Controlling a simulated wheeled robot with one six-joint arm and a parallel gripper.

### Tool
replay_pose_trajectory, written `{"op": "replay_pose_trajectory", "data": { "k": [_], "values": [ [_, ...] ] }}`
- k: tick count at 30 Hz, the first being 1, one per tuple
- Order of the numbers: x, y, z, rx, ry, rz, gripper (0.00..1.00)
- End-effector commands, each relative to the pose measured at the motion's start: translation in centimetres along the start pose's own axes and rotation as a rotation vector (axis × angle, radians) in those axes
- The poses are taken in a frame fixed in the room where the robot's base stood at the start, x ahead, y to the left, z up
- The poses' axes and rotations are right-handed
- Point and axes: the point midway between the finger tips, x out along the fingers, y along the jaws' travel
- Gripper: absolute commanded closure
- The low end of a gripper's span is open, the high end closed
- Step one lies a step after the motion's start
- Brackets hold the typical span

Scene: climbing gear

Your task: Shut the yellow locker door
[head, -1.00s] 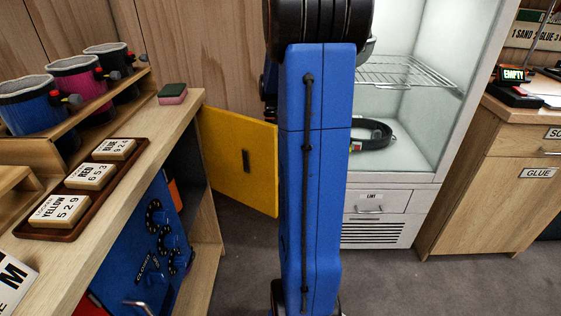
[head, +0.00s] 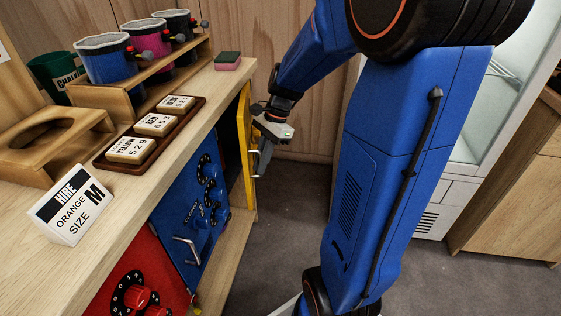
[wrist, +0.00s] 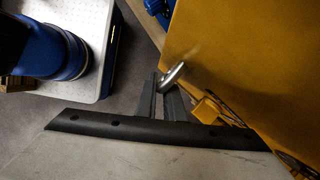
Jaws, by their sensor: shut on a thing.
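The yellow locker door (head: 246,150) stands ajar at the far end of the counter's locker row, seen nearly edge-on, with a dark gap beside it. In the wrist view the yellow door (wrist: 235,60) fills the upper right. My gripper (head: 261,138) is at the outer side of the door, shut on its silver handle (head: 264,157). In the wrist view the handle (wrist: 173,74) shows between the fingertips of my gripper (wrist: 164,86). The locker's inside is mostly hidden.
A blue locker door (head: 190,222) and a red one (head: 138,285) stand nearer in the row. A white cabinet (head: 435,195) stands right; grey floor (head: 285,220) lies between.

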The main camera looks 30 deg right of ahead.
Motion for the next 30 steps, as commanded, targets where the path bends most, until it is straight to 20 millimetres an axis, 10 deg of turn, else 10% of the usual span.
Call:
{"op": "replay_pose_trajectory", "data": {
  "k": [25,30],
  "values": [
    [1.2,-1.9,2.9,0.117,-0.001,-0.048,1.0],
    [1.2,-1.9,2.9,0.117,-0.001,-0.048,0.84]
  ]
}}
